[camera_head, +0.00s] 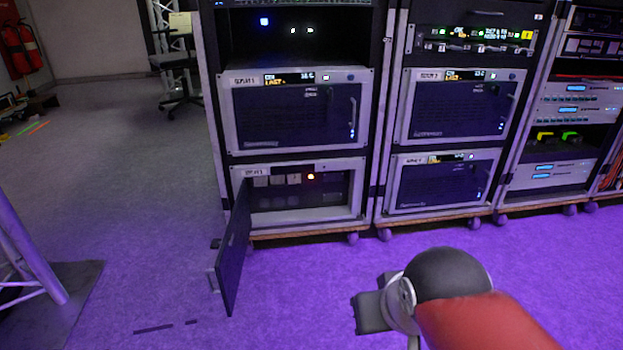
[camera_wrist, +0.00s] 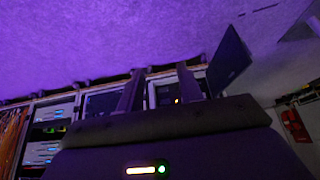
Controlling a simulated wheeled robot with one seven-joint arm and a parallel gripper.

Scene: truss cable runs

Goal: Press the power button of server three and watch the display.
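The lower left server (camera_head: 300,215) has its front door (camera_head: 234,250) swung open to the left. Its label (camera_head: 253,172) is too small to read surely as three. An orange light (camera_head: 311,176) glows at its upper middle, beside a row of pale squares. I cannot tell which part is the power button, and I see no lit display on it. My gripper (camera_wrist: 160,72) is open and empty in the wrist view, its two fingers apart and well short of the racks. The open door also shows there (camera_wrist: 229,60). In the head view my arm hides the fingertips.
The upper left server (camera_head: 292,112) and the right rack's servers (camera_head: 457,108) have shut doors and lit displays. More equipment (camera_head: 575,100) stands at far right. A truss leg (camera_head: 30,245) stands at left. The purple floor before the racks is clear, except for the jutting door.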

